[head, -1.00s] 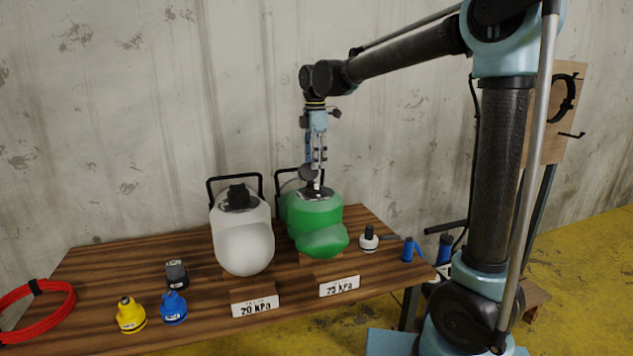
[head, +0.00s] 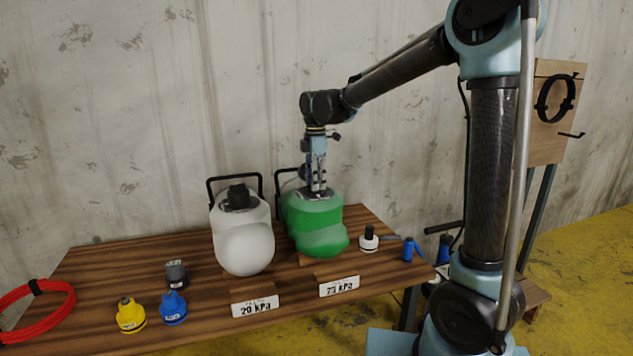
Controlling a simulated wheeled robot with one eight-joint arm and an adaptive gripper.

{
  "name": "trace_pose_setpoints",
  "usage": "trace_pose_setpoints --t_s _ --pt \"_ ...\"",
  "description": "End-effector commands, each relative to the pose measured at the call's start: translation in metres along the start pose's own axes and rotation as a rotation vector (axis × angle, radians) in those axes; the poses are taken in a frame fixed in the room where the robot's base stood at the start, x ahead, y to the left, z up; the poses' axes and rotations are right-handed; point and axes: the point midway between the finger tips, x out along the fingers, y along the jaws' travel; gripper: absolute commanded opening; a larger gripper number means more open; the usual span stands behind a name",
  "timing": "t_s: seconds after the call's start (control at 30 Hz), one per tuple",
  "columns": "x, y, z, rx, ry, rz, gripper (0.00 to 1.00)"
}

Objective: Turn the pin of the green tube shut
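The green tube (head: 318,236) stands on the wooden table, right of the white tube (head: 243,240). A dark valve fitting (head: 316,196) sits on its top. My gripper (head: 317,188) points straight down onto this fitting, with its fingertips at the valve. The pin itself is too small and too covered by the fingers to make out. I cannot tell whether the fingers are closed on it. The white tube has a black cap (head: 239,196) on its top.
The table (head: 115,265) also bears a white cap (head: 369,239), a small blue piece (head: 408,249), a yellow cap (head: 131,316), a blue cap (head: 173,308), a dark cap (head: 176,274) and a red hose coil (head: 40,318). Black handles rise behind both tubes.

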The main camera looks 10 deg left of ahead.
Motion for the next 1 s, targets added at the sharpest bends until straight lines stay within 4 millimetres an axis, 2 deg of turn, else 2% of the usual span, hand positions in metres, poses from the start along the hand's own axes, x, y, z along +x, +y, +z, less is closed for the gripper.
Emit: trace_pose_setpoints --t_s 0.03,0.1,0.57,1.0 --pt "-0.0001 0.0000 0.0000 0.000 0.000 0.000 0.15" --pt "-0.0001 0.0002 0.0000 0.000 0.000 0.000 0.05" --pt "-0.0003 0.0009 -0.0003 0.077 0.000 0.002 0.05" --pt "-0.0005 0.0020 -0.0017 0.441 0.001 0.003 0.05"
